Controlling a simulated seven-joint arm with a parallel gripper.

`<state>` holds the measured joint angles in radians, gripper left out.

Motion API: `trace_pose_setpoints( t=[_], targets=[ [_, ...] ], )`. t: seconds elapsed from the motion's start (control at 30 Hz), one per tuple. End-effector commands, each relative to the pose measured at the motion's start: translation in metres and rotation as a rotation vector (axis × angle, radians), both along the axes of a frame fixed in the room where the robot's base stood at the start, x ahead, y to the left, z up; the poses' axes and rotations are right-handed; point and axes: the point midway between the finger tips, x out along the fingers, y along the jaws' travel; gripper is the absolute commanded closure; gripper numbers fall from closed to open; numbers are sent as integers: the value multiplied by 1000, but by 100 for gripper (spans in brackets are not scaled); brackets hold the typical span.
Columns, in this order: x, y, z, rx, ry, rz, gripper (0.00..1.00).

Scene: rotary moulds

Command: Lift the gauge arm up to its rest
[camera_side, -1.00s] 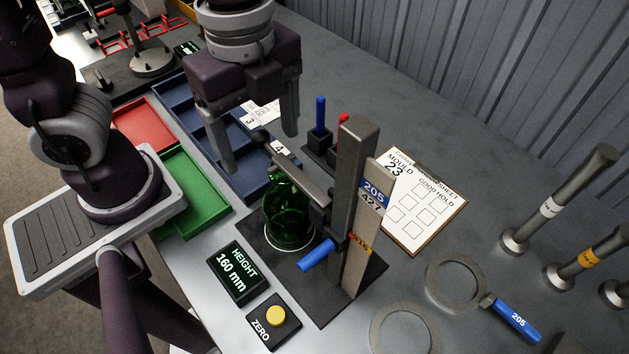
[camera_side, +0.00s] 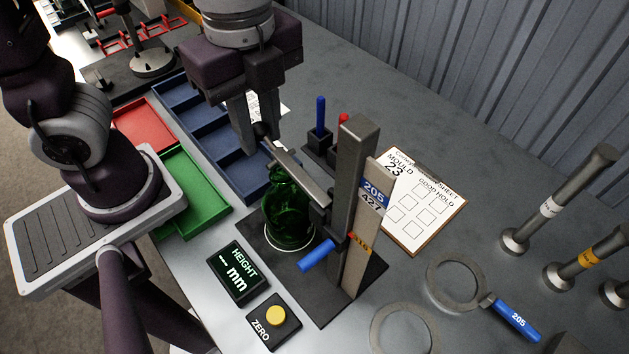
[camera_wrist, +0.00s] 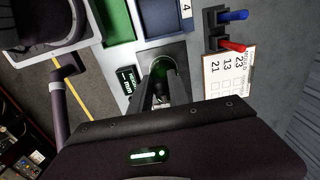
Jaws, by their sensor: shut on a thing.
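The gauge arm (camera_side: 300,172) is a grey bar reaching out from the upright gauge post (camera_side: 357,160), over the green glass bottle (camera_side: 287,212) on the dark base plate. My gripper (camera_side: 262,136) is shut on the dark end of the gauge arm, its fingers on either side. The bar sits just above or on the bottle top; I cannot tell if they touch. In the wrist view my fingers (camera_wrist: 166,92) hide most of the bar, with green glass (camera_wrist: 160,68) beyond them. The height display (camera_side: 237,272) shows dashes and "mm".
A blue handle (camera_side: 317,256) sticks out low on the post. A yellow zero button (camera_side: 275,315) is in front. Blue (camera_side: 215,140), green (camera_side: 187,195) and red (camera_side: 143,129) trays lie left. A clipboard (camera_side: 420,205), rings and rods lie right.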

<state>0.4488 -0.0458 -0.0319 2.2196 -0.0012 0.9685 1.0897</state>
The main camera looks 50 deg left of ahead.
Motion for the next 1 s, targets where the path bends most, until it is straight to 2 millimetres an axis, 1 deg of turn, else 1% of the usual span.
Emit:
trace_pose_setpoints(
  t=[0.2,0.37,0.73,1.0],
  targets=[
    [1,-4,16,-3,-3,-1,93],
    [0,-4,19,-2,-1,-1,93],
    [1,-17,44,-3,-4,-2,93],
    [1,-23,52,-3,-3,-1,93]
  ],
)
